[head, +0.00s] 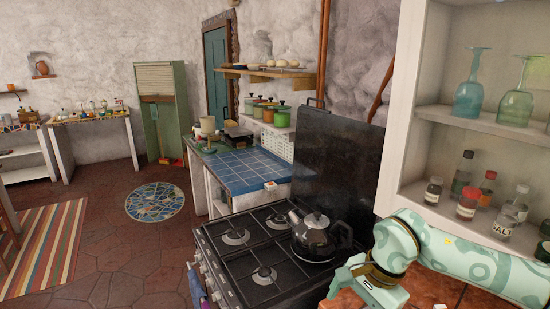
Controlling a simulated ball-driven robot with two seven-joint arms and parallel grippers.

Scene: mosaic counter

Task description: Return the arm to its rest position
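My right arm (470,268) is pale green with a swirl pattern. It comes in from the right edge, in front of the open shelf unit, and bends down at a dark-banded joint. Its lower end, with the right gripper (366,288), is at the bottom of the view, close to the right front of the stove. The fingertips are not clear, so I cannot tell whether it is open or shut, or whether it holds anything. My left arm and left gripper are out of view.
A black stove (258,249) with a dark kettle (315,238) stands left of my arm. A white shelf unit (398,110) with glasses and bottles is close behind it. A blue-tiled counter (245,168) lies beyond the stove. The floor (120,265) at left is partly open.

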